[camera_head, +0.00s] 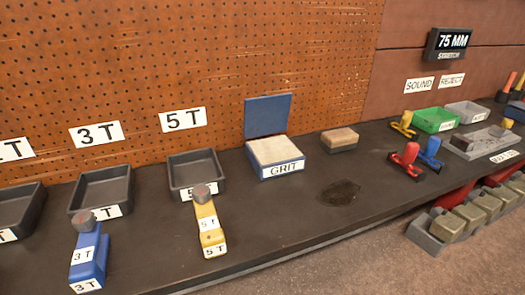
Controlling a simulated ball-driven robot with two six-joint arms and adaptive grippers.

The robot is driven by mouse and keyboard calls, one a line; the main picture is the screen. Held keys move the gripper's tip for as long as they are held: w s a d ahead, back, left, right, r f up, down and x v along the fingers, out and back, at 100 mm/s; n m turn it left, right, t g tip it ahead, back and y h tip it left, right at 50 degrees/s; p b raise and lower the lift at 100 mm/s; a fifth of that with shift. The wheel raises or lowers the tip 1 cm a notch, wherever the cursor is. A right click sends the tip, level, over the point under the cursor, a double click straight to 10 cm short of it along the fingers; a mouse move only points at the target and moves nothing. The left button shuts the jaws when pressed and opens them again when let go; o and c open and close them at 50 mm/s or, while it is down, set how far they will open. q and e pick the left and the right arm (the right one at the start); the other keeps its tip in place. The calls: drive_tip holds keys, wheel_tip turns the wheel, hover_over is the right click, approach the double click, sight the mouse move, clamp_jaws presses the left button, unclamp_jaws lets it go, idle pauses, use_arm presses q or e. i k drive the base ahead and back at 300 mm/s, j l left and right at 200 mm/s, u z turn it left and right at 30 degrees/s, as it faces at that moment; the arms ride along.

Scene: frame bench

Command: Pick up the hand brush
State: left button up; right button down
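A block with a tan wooden-looking top and a dark lower part (340,139), which looks like the hand brush, lies on the dark bench (290,205). It is right of the blue GRIT box (277,157), apart from it and near the back panel. Its underside is hidden. Neither of my grippers shows in the head view.
The GRIT box's blue lid (267,116) stands open. A dark patch (340,192) lies in front of the block. Yellow (209,228) and blue (89,255) labelled tools stand left; red (406,160) and blue (429,152) clamp-like pieces stand right.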

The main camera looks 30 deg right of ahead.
sight(333, 142)
drive_tip(key=z, duration=1.6)
